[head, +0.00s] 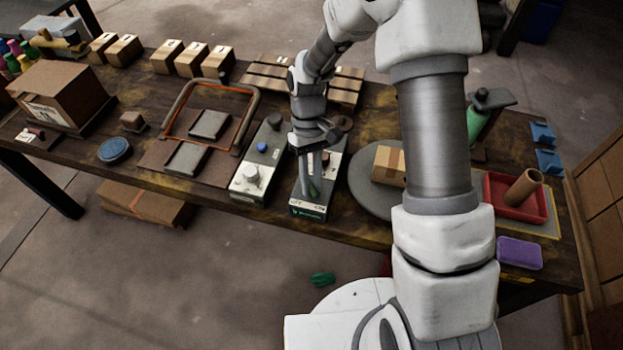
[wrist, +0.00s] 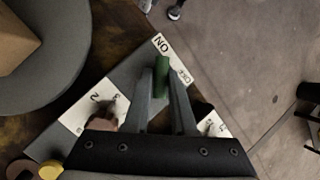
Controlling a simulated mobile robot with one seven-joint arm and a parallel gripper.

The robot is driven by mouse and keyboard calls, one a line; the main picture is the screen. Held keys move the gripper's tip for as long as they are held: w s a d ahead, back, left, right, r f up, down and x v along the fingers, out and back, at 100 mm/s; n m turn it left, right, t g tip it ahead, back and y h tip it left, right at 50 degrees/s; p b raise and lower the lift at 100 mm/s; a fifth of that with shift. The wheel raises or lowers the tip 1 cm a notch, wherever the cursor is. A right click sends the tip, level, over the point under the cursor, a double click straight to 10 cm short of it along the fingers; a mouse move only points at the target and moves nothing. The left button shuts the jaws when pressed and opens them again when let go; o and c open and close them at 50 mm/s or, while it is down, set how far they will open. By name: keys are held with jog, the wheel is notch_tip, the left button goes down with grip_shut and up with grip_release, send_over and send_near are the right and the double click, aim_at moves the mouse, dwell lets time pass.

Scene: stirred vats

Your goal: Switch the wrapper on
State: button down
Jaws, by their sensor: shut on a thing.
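A control box (head: 309,208) with a white face and a green front label stands at the front edge of the table. It also shows in the wrist view (wrist: 128,78), where its plate reads ON and OFF at one end. A green lever (wrist: 162,63) stands up beside these words; I cannot tell which setting it is at. My gripper (wrist: 161,88) points down over the box, shut on the green lever between its fingertips. In the head view my gripper (head: 311,188) hides part of the box. A round grey turntable (head: 362,198) carrying a carton (head: 388,165) is just right of the box.
A second control box (head: 249,184) with a white knob and a blue button is close on the left. A brown knob (wrist: 101,123) is close to my fingers. A red tray (head: 499,205) with a cardboard tube (head: 523,186) is at the right.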

jog(key=c, duration=1)
grip_release()
jog(key=p+v, duration=0.2)
jog(key=v, duration=1.5)
jog(key=shift+w+r+p, duration=0.15)
jog(key=shift+r+p, duration=0.1)
jog(key=shift+p, duration=0.1)
jog(key=shift+r, duration=0.1)
jog(key=s+d+r+m+t+p, duration=0.1)
jog(key=s+d+r+t, duration=0.2)
jog(key=r, duration=0.4)
jog(key=s+d+r+m+t+p, duration=0.1)
jog(key=s+d+r, duration=0.1)
jog(key=s+r, duration=0.3)
jog(key=shift+s+d+r+m+t+p, duration=0.55)
jog(key=shift+s+d+r+t, duration=0.5)
jog(key=shift+s, duration=1.1)
jog(key=shift+s+d+r+m+t+p, duration=0.35)
jog(key=shift+s+d+r+m+t, duration=0.65)
jog(key=shift+s, duration=1.2)
jog(key=shift+s+d+r+m+t+p, duration=0.35)
jog(key=shift+s+d+r+t, duration=0.7)
jog(key=shift+s, duration=1.1)
